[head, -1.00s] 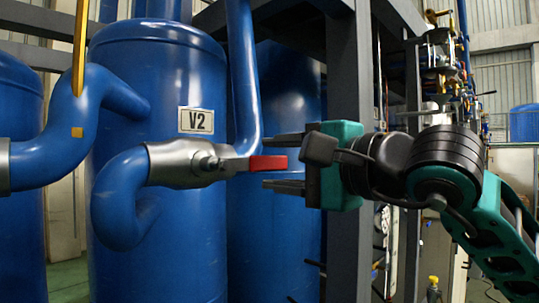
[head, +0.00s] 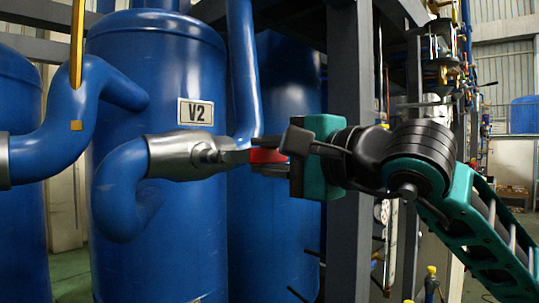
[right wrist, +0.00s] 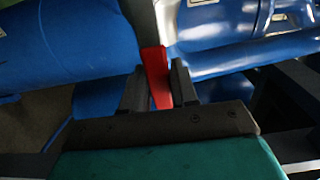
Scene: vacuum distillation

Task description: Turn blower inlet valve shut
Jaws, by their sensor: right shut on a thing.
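The blower inlet valve is a silver valve body (head: 178,156) on a blue pipe in front of the blue tank marked V2. Its red-tipped handle (head: 267,155) points right and lies about level. My right gripper (head: 266,154) comes in from the right and is shut on the red handle end, with one finger above it and one below. In the right wrist view the red handle (right wrist: 156,75) sits between the two dark fingers (right wrist: 158,88). My left gripper is not in view.
The large blue tank (head: 150,255) stands behind the valve, with a second blue tank (head: 285,105) to its right. A grey steel post (head: 350,225) rises behind my right gripper. A yellow rod (head: 77,40) stands at upper left.

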